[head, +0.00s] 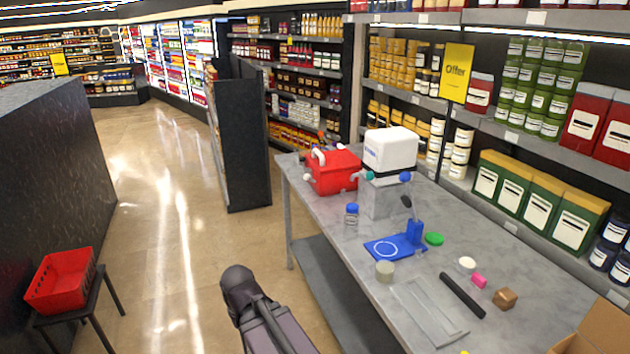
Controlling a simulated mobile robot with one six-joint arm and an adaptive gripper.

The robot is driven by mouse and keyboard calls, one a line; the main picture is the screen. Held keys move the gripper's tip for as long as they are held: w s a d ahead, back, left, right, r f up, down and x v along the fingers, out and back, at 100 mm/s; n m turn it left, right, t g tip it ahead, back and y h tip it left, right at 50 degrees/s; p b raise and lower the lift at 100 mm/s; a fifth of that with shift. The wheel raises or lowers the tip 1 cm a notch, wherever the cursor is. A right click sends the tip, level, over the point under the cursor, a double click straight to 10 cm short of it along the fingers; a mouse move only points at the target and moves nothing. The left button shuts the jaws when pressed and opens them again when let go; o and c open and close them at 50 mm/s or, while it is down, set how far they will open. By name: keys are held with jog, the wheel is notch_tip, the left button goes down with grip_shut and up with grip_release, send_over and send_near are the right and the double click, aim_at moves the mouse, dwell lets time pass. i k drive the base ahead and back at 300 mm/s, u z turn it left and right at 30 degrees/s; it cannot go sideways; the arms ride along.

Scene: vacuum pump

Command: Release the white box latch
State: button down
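A white box (390,149) with rounded edges and a small blue mark on its front sits on a grey block (384,197) on the grey table. A light teal fitting shows at its lower left and a blue round part (405,177) at its lower right. Which part is the latch cannot be told at this size. A red box-shaped unit (334,172) with white fittings stands just left of it. A dark part of my own arm rises at the bottom middle, well short of the white box. No gripper fingers can be made out.
The table (410,300) also holds a blue-capped bottle (351,215), a blue stand (388,248), a green disc (434,239), a black rod (461,295) and a brown block (505,299). Stocked shelves stand close behind. A red basket (61,280) is at left; the floor between is clear.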

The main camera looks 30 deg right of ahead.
aim_at(306, 176)
jog(key=k, duration=0.3)
jog(key=z, duration=0.25)
jog(key=i, duration=1.15)
jog(key=z, duration=0.2)
